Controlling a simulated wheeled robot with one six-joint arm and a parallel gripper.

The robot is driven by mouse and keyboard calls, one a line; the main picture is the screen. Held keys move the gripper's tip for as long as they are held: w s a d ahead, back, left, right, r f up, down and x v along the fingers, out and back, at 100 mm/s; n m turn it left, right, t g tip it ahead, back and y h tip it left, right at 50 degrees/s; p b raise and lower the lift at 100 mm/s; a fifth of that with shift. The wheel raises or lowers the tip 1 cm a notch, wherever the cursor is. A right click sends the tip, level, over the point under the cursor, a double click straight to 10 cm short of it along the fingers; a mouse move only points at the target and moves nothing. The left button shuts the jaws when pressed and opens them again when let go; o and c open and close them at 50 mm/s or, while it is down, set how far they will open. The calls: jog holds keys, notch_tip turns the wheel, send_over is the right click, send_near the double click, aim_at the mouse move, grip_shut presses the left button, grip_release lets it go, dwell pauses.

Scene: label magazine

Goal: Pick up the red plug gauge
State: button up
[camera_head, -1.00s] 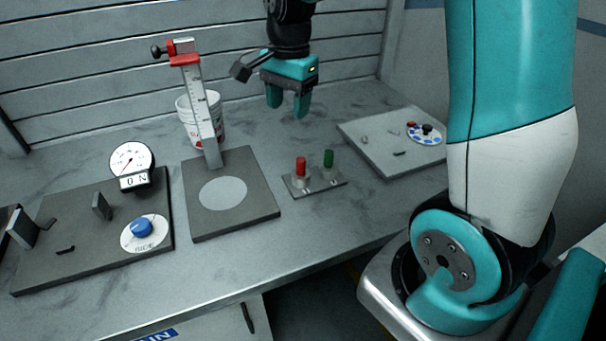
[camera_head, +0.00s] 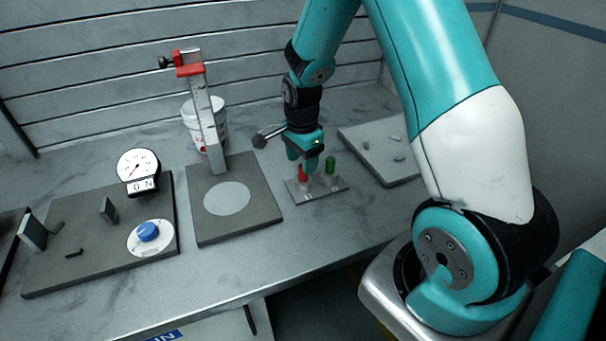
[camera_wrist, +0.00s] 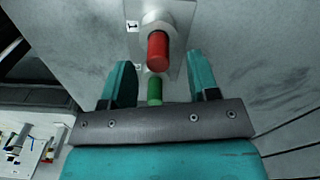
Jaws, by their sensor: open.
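The red plug gauge (camera_head: 302,174) stands upright in a small metal stand (camera_head: 320,188) on the bench. It also shows in the wrist view (camera_wrist: 158,50), where its red end points toward the camera. My gripper (camera_head: 302,164) is open, pointing down right at the red gauge, and partly hides it in the head view. In the wrist view the two teal fingertips (camera_wrist: 160,62) lie to either side of the line of the red gauge, with gaps on both sides. I cannot tell how far down they reach along it.
A green plug gauge (camera_head: 330,164) stands in the same stand, close to the right of my gripper; it also shows in the wrist view (camera_wrist: 154,92). A height gauge (camera_head: 208,120) on a dark plate is at left. A grey board (camera_head: 375,160) lies at right.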

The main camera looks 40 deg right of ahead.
aim_at(303, 177)
notch_tip(303, 177, down, 4)
jog(key=shift+s+d+f+p, duration=0.1)
jog(key=shift+p, duration=0.5)
grip_shut()
